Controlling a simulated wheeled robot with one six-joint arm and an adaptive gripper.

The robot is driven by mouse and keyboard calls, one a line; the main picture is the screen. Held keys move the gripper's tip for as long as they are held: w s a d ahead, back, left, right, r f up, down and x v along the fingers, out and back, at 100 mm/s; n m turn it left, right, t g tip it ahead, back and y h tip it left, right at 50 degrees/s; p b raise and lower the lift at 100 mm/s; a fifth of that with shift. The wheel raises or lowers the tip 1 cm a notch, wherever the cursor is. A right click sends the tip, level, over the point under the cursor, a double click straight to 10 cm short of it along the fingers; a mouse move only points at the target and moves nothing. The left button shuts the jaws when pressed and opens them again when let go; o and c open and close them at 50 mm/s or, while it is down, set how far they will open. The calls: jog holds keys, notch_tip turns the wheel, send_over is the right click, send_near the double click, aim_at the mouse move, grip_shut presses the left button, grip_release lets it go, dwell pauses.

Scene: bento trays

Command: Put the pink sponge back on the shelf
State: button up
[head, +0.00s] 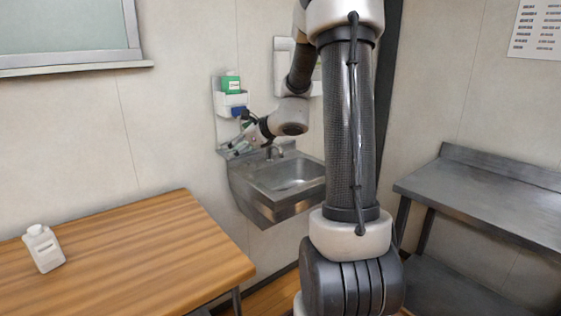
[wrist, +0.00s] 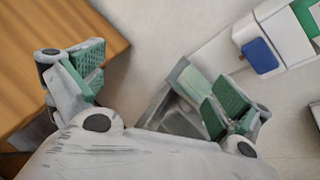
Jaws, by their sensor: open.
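No pink sponge can be made out in either view.
A steel sink (head: 290,176) is below right. A wooden table (head: 140,255) with a white bottle (head: 43,250) stands at left. A steel bench (head: 490,200) is at right.

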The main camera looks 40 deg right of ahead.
jog(key=s+a+r+n+g+y, duration=0.1)
jog(key=s+a+n+g, duration=0.2)
jog(key=s+a+n, duration=0.45)
jog(key=s+a+r+n+g+y, duration=0.1)
jog(key=s+a+r+n+g, duration=0.3)
jog(key=s+n, duration=0.65)
jog(key=s+d+f+n+h, duration=0.1)
jog(key=s+d+n+h, duration=0.2)
jog(key=s+n, duration=0.2)
jog(key=s+d+f+n+g+h, duration=0.1)
jog(key=s+d+n, duration=0.3)
jog(key=s, duration=0.8)
jog(key=shift+d+n+h, duration=0.15)
jog(key=shift+n+h, duration=0.55)
jog(key=shift+h, duration=0.2)
